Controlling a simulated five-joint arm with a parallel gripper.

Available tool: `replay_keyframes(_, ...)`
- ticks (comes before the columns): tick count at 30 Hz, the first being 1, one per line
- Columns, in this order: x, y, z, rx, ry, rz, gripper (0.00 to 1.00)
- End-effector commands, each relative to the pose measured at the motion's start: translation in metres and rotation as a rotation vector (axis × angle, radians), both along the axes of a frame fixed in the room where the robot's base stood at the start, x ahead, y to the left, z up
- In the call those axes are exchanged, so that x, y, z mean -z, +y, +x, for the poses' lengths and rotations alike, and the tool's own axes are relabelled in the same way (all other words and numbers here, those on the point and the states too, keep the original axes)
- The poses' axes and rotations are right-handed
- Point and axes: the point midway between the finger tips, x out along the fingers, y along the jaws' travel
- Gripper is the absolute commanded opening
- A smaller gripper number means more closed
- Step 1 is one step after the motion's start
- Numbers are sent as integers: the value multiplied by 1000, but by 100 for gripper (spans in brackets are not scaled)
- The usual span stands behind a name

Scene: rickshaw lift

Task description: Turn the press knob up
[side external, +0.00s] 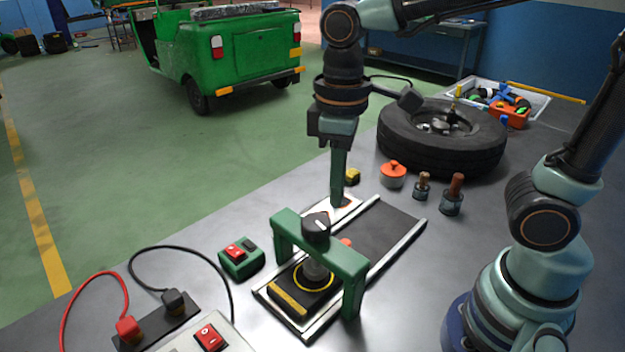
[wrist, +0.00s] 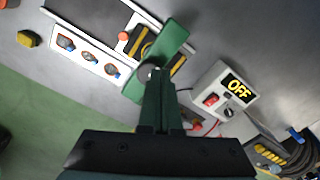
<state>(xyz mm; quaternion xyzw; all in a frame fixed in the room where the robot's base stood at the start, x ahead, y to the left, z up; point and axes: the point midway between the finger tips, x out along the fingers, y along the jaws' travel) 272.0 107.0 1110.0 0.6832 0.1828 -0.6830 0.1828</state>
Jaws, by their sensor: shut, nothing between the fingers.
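The press is a green bridge frame (side external: 345,262) standing over a track on the bench. The press knob (side external: 316,226) is black with a pale pointer line and sits on top of the bridge. A dark ram with a yellow ring (side external: 314,277) is beneath it. My gripper (side external: 337,204) points down, shut and empty, just behind the knob in the side view. In the wrist view the fingertips (wrist: 156,74) overlap the edge of the round knob (wrist: 147,71) on the green bridge (wrist: 172,42). I cannot tell whether they touch it.
A green button box (side external: 241,258) stands left of the press. A box with an OFF display (wrist: 236,86) and red switch is near it. A tyre (side external: 441,137), an orange-red pot (side external: 393,174) and two wooden-handled tools stand behind. Cables loop at the front left.

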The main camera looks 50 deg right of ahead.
Motion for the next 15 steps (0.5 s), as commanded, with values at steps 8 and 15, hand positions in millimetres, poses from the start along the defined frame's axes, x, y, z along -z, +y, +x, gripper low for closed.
replay_keyframes(8, 29, -1, -1, 0, 5, -2, 0)
replay_keyframes(15, 55, 0, 0, 0, 4, -1, 0)
